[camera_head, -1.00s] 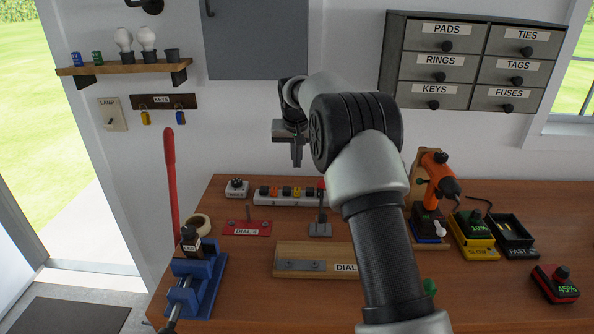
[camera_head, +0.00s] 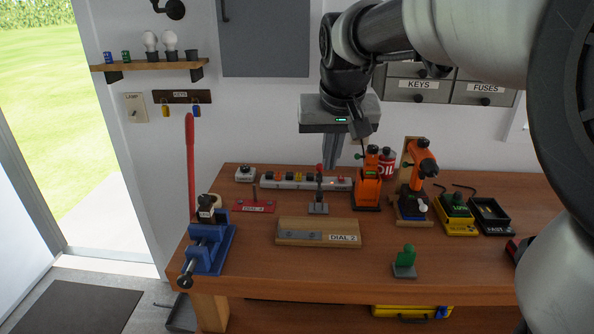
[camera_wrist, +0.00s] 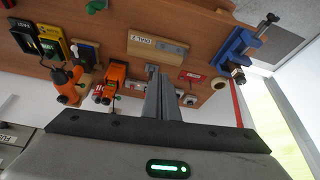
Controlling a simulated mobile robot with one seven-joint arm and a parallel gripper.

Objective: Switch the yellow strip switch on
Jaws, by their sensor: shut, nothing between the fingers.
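The white power strip (camera_head: 290,182) lies along the back of the bench, with a row of small coloured switches on it. A yellow-orange switch (camera_head: 300,178) seems to sit near its middle, but it is too small to tell its position. My gripper (camera_head: 329,166) points down, shut and empty, over the right part of the strip. Its fingertips look apart from the strip, but the depth is hard to judge. In the wrist view my shut fingers (camera_wrist: 158,78) cover the middle, and the strip is mostly hidden behind my gripper.
A grey stand with an upright lever (camera_head: 318,205) stands before the strip. An orange tool (camera_head: 369,188) and a red oil can (camera_head: 387,163) are close on the right. A red plate (camera_head: 253,206) and the DIAL 2 board (camera_head: 290,232) lie in front. A white socket box (camera_head: 244,174) is left.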

